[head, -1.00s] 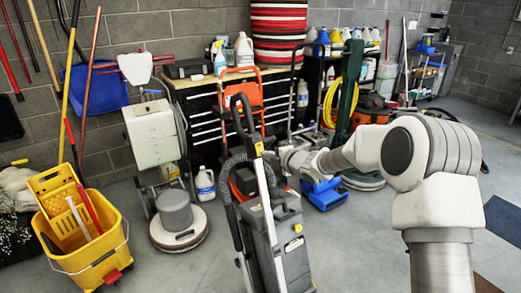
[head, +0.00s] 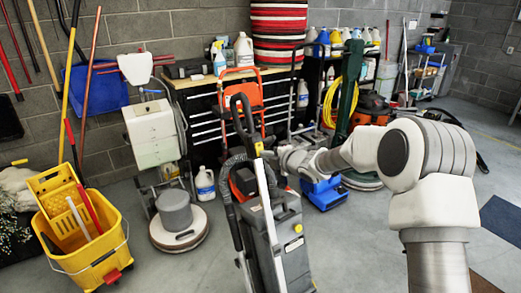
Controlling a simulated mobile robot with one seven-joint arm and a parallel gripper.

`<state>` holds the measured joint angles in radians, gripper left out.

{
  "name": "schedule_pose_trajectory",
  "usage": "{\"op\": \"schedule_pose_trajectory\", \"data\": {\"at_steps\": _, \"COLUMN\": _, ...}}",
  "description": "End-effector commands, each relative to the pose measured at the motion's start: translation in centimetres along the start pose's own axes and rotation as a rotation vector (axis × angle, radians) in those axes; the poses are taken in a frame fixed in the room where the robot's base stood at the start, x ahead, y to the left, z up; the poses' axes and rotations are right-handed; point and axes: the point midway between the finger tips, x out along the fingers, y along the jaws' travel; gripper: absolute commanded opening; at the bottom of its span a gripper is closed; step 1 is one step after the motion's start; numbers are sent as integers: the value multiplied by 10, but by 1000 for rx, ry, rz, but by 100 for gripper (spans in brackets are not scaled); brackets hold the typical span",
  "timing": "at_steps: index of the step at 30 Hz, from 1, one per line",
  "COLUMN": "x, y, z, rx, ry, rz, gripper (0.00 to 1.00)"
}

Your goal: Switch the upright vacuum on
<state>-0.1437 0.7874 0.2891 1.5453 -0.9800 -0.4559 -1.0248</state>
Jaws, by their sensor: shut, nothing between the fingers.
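The grey upright vacuum (head: 282,250) stands in the centre foreground, with a black handle, a dark hose and a pale upright tube. A yellow round spot (head: 298,228) shows on its body, and a small yellow patch (head: 259,147) sits higher on the handle. My gripper (head: 270,155) is at the end of my arm, close to the right side of the handle by the yellow patch. It is small in the picture and its fingers look shut and empty. I cannot tell whether it touches the vacuum.
A yellow mop bucket (head: 90,245) stands at left. A floor machine (head: 177,225) and a white jug (head: 205,186) are left of the vacuum. Bare floor lies at front left.

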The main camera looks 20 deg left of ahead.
Motion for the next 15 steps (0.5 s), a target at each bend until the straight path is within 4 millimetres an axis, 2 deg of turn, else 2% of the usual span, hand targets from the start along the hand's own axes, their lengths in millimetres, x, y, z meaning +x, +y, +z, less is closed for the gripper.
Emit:
{"op": "schedule_pose_trajectory", "data": {"at_steps": 7, "x": 0, "y": 0, "z": 0, "rx": 0, "ry": 0, "rz": 1, "gripper": 0}}
{"op": "schedule_pose_trajectory", "data": {"at_steps": 15, "x": -20, "y": 1, "z": 1, "rx": -1, "ry": -1, "rz": 2, "gripper": 0}}
